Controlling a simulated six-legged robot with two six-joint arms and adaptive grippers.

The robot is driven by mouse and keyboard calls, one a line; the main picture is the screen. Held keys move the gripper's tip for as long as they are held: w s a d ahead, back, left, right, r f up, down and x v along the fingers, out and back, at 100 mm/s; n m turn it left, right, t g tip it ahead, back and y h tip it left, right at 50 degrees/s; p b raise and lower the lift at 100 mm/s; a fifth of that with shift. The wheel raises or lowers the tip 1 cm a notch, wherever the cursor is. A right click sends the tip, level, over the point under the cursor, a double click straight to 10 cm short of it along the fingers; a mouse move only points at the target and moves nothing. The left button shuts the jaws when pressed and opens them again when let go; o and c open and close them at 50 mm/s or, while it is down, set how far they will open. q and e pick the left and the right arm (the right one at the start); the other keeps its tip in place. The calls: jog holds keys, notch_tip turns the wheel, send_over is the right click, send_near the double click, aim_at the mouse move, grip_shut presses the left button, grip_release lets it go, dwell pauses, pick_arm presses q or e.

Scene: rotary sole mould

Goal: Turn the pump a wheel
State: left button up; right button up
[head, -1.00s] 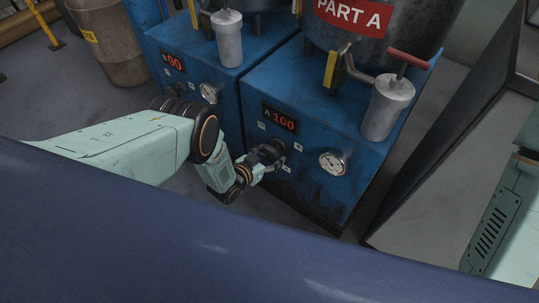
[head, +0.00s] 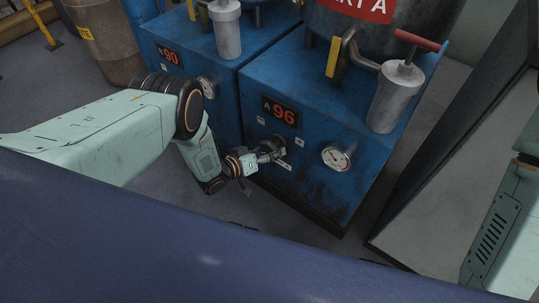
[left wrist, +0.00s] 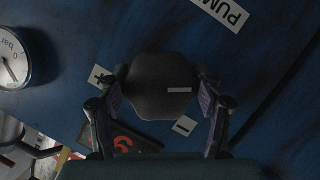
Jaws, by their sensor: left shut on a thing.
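The pump A wheel is a dark knob (left wrist: 160,85) with a white mark, on the front of the blue pump A cabinet (head: 312,195). In the left wrist view the fingers of my left gripper (left wrist: 163,102) are on both sides of the knob, shut on it. In the head view my left gripper (head: 271,153) reaches the cabinet front and largely hides the wheel. The red display (head: 282,114) above it reads A 96. A plus label (left wrist: 101,76) and a minus label (left wrist: 185,125) sit by the wheel. My right gripper is not in view.
A round gauge (head: 336,159) is right of the wheel. A grey hand pump (head: 396,96) with a red handle stands on the cabinet. The neighbouring blue cabinet shows 90 (head: 168,54). A brown bin (head: 100,47) stands at upper left. A dark-framed panel (head: 440,170) stands at right.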

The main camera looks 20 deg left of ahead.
pick_arm(q)
jog(key=shift+n+h, duration=0.4)
jog(key=shift+n, duration=0.4)
jog(key=o, duration=1.1)
jog(key=shift+o, duration=0.2)
jog(key=v, duration=1.2)
jog(key=shift+w, duration=0.15)
